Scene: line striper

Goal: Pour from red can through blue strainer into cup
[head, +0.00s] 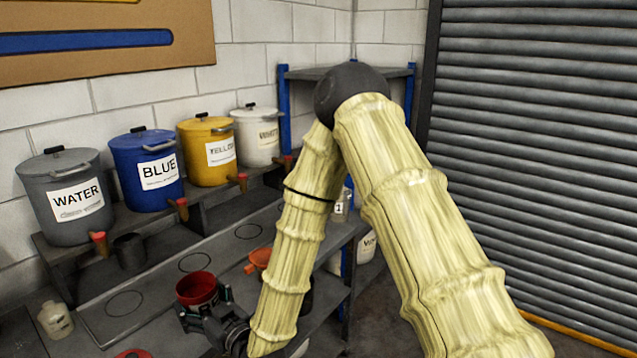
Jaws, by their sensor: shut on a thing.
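The red can (197,287) is upright with its open top showing, at the lower middle of the head view. My gripper (210,318) is shut on it from the front right, and hides its lower part. I cannot tell whether the can touches the bench. No blue strainer shows; an orange funnel-like piece (257,260) is behind and right of the can, partly hidden by my arm. A dark grey cup (129,251) stands under the front of the shelf, near the tap of the WATER bucket.
WATER (66,215), BLUE (146,185), YELLOW (208,165) and white (258,143) buckets with taps line the raised shelf. The grey bench (150,275) has marked circles. A pale bottle (55,320) and red rim (133,353) are at lower left. A shutter (540,150) is right.

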